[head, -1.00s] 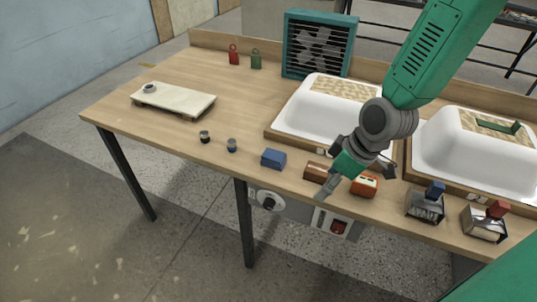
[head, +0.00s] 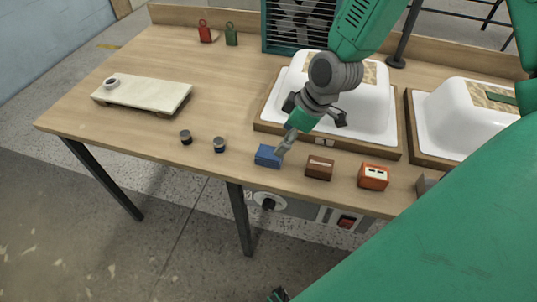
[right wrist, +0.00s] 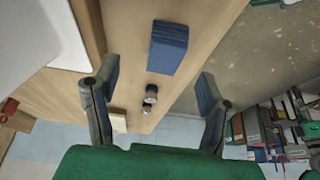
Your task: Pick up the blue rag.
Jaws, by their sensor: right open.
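The blue rag (head: 266,157) lies on the workbench near its front edge, as a small folded block. It also shows in the right wrist view (right wrist: 168,47), top middle, beyond the fingers and between their lines. My right gripper (head: 289,141) points down over the bench. In the head view its fingertip overlaps the rag's right side; I cannot tell if they touch. In the right wrist view its two fingers (right wrist: 158,87) are apart with nothing between them. A small dark part at the bottom edge of the head view may be my left gripper (head: 278,295); its jaws cannot be made out.
A brown block (head: 319,168) and an orange-red one (head: 373,176) lie right of the rag. Two small dark pots (head: 219,145) stand to its left. A white tub shell (head: 370,118) stands behind.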

